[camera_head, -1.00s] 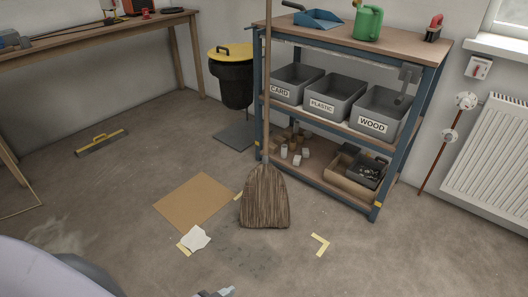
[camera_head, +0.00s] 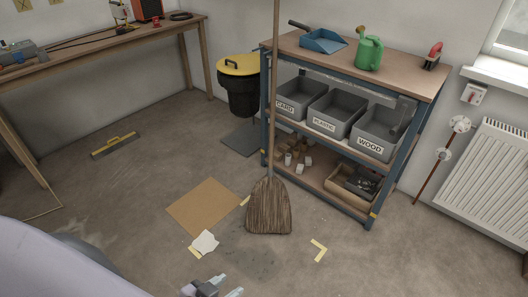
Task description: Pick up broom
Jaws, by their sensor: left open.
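The broom (camera_head: 269,207) stands upright in front of the shelf unit, its brown bristle head on the floor and its long wooden handle (camera_head: 273,100) rising past the top of the view. My left gripper (camera_head: 228,288) shows at the bottom edge, below and left of the bristle head. Its two grey fingers are apart with nothing between them, and it does not touch the broom. My right gripper is not in view.
A blue-framed shelf (camera_head: 368,190) with grey bins stands close behind the broom. A cardboard sheet (camera_head: 204,206), crumpled paper (camera_head: 204,242) and yellow corner mark (camera_head: 319,250) lie on the floor. A black bin (camera_head: 240,97) stands behind. The floor right of the broom is mostly clear.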

